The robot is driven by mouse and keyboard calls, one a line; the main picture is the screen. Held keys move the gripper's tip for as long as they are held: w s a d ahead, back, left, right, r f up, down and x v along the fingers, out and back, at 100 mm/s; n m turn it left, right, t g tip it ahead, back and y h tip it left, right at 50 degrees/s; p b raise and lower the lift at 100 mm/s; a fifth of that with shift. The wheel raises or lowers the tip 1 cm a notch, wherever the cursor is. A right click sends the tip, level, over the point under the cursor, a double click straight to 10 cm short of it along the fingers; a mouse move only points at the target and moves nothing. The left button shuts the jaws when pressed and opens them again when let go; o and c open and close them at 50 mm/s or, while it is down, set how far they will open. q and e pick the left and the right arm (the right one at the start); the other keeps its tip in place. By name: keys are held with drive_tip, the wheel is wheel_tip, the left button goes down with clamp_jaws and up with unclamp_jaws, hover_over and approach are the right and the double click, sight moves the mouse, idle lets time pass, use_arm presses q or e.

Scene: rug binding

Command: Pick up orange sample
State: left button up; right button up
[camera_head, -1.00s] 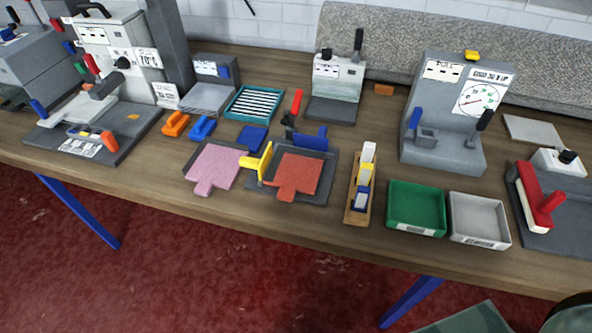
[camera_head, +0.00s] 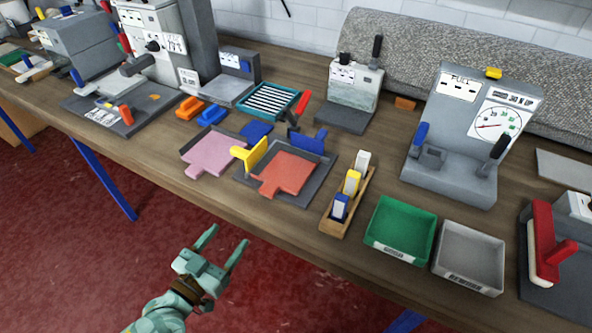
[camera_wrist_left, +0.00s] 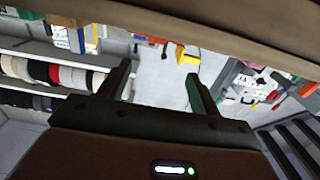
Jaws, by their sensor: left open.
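The orange sample (camera_head: 287,172), a flat orange-red square with a short tab at its front left, lies in a dark grey tray (camera_head: 319,178) on the bench. A yellow upright piece (camera_head: 252,154) stands at the tray's left side and a blue one (camera_head: 307,142) at its back. My left gripper (camera_head: 226,240) is open and empty in front of the bench edge, below and left of the sample and apart from it. Its two fingers also show in the left wrist view (camera_wrist_left: 160,85), with nothing between them. My right gripper is out of view.
A pink sample (camera_head: 214,154) lies in a tray to the left. To the right stand a wooden rack (camera_head: 335,224) of coloured blocks, a green bin (camera_head: 374,231) and a grey bin (camera_head: 440,254). Machines line the back. The bench front edge lies between gripper and sample.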

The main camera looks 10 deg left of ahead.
use_arm(q)
drive_tip(key=b, duration=0.1)
approach(265, 195)
drive_tip(key=x, duration=0.2)
drive_tip(key=shift+w+a, duration=0.2)
drive_tip(key=shift+w, duration=0.15)
drive_tip(key=shift+w+d, duration=0.15)
drive_tip(key=shift+w, duration=0.45)
drive_tip(key=x, duration=0.2)
drive_tip(key=b+x, duration=0.1)
drive_tip(key=x, duration=0.2)
drive_tip(key=shift+s+d, duration=0.1)
drive_tip(key=shift+d, duration=0.2)
drive_tip(key=c, duration=1.2)
drive_tip(key=shift+r, duration=0.1)
